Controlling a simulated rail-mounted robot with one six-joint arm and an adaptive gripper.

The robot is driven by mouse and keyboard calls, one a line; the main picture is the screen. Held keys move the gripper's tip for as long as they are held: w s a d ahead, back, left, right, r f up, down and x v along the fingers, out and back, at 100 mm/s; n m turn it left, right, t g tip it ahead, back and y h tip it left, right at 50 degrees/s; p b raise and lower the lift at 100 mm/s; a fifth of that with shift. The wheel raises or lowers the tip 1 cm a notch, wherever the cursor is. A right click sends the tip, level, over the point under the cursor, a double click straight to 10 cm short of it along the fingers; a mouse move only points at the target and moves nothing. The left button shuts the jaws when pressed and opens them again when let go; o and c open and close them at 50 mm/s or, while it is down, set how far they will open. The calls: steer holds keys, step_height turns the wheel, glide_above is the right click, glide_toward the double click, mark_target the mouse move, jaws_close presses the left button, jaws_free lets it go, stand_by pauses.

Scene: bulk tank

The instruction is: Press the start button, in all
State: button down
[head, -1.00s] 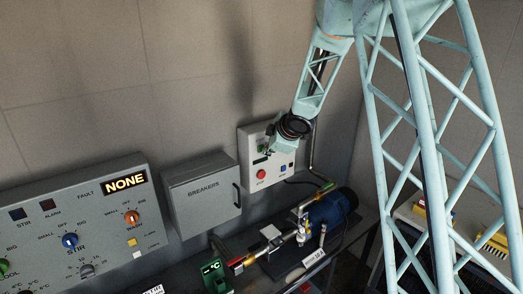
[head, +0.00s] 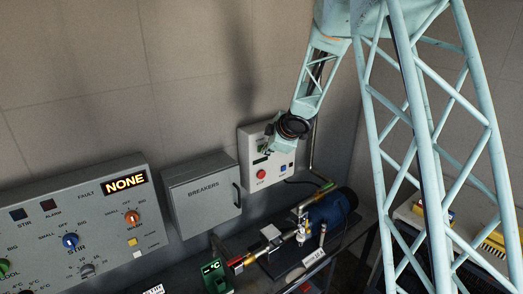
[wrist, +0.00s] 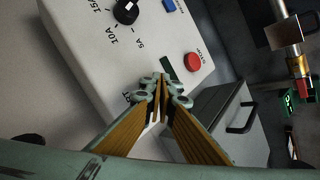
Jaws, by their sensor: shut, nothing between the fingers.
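The white control box (head: 254,146) is on the back wall in the head view, and its face (wrist: 92,58) fills the upper left of the wrist view. It has a red button (wrist: 193,62) labelled STOP, also visible in the head view (head: 261,174). A narrow dark panel (wrist: 167,66) lies beside the fingertips. I cannot make out a start button; my fingers cover that part of the face, where a partly hidden label shows. My gripper (wrist: 160,84) is shut and empty, its tips close in front of the box; I cannot tell whether they touch.
The box also has a black dial (wrist: 125,11) marked in amps and a blue switch (head: 284,168). The grey breaker cabinet (head: 200,194) stands left of it. A blue motor (head: 333,207) and pipework sit below. A large panel (head: 60,215) reads NONE.

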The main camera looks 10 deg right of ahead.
steer(key=shift+w, duration=0.15)
steer(key=shift+s, duration=0.2)
stand_by(0.6)
steer(key=shift+s+d, duration=0.3)
steer(key=shift+s, duration=0.3)
steer(key=shift+s, duration=0.1)
steer(key=shift+s+d+b, duration=0.3)
steer(key=shift+s+d, duration=0.05)
steer(key=shift+s, duration=0.35)
steer(key=shift+s+d+b, duration=0.3)
steer(key=shift+s+d, duration=0.1)
steer(key=shift+s, duration=0.35)
steer(key=shift+s+d+b, duration=0.3)
steer(key=shift+s+d, duration=0.05)
steer(key=shift+s, duration=0.35)
